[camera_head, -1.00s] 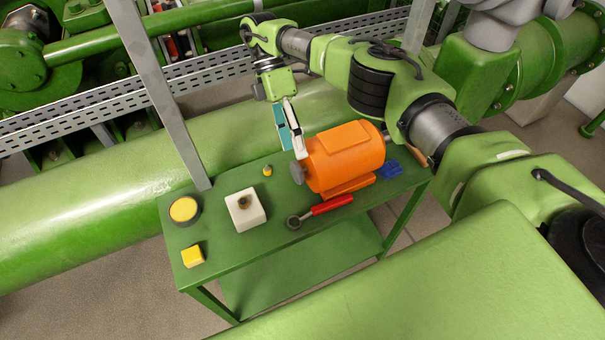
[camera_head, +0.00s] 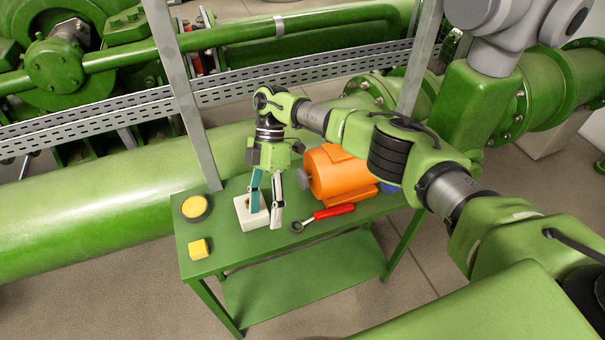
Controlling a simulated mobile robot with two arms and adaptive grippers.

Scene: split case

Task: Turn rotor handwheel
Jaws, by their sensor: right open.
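An orange motor (camera_head: 338,172) lies on the green table. A small grey knob (camera_head: 304,181) sits at its left end; it may be the rotor handwheel, but I cannot tell for sure. My right gripper (camera_head: 267,209) points down, open, with one teal and one pale finger. It is left of the motor and in front of the white block (camera_head: 246,221) with a brownish recess. The fingers hide part of the block. I cannot tell whether they touch it. Nothing shows between the fingers. My left gripper is out of view.
A red-handled ratchet (camera_head: 328,212) lies in front of the motor. A round yellow-topped disc (camera_head: 195,207) and a yellow block (camera_head: 200,249) are at the table's left. A blue part (camera_head: 389,187) is at the right. A grey upright post (camera_head: 180,95) stands behind the table (camera_head: 224,250).

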